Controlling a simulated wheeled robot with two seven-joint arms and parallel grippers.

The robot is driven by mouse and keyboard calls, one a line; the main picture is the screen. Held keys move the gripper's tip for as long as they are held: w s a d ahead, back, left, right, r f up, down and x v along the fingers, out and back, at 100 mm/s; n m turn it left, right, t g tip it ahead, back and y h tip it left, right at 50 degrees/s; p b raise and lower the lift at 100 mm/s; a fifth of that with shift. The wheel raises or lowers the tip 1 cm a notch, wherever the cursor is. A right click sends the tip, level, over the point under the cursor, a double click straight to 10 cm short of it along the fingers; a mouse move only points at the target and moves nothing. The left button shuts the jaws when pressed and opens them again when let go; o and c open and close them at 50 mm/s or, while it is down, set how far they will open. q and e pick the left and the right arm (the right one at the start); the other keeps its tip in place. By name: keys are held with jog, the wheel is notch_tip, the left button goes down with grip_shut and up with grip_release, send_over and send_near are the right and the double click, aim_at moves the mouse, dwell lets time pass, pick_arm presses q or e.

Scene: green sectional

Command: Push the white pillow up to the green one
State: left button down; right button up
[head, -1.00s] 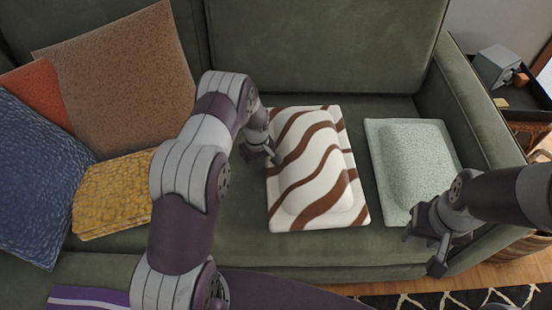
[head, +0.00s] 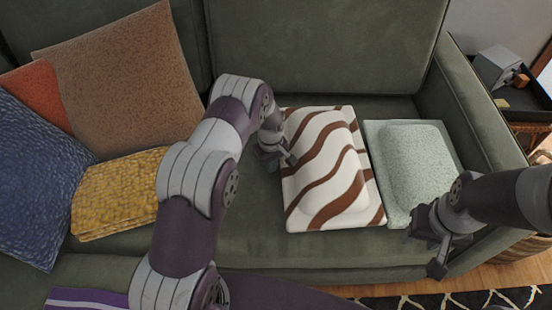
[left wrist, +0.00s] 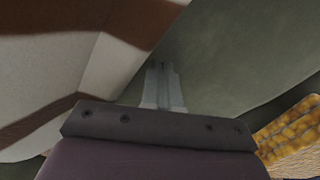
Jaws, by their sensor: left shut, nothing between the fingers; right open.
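The white pillow (head: 325,170) with brown wavy stripes lies flat on the sofa seat. The pale green pillow (head: 412,160) lies to its right. Their facing edges meet or nearly meet in the head view; I cannot tell if they touch all along. My left gripper (head: 289,161) is shut and empty at the white pillow's left edge, seemingly against it. In the left wrist view the shut fingers (left wrist: 163,86) are beside the white pillow (left wrist: 70,70), over the green seat. My right gripper (head: 421,254) is open and empty near the green pillow's front edge.
A yellow pillow (head: 115,195), a brown pillow (head: 125,80), a blue pillow (head: 35,180) and an orange one (head: 38,92) are at the left. The sofa arm (head: 475,110) bounds the right side. A side table (head: 525,100) stands beyond it.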

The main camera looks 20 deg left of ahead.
pick_arm(q)
jog(key=a, duration=0.1)
jog(key=s+a, duration=0.1)
jog(key=a, duration=0.1)
jog(key=shift+s+a+p, duration=0.15)
jog(key=shift+a+p, duration=0.15)
jog(key=shift+p, duration=0.05)
jog(key=shift+r, duration=0.1)
notch_tip(320, 180, up, 14)
jog(key=p, duration=1.1)
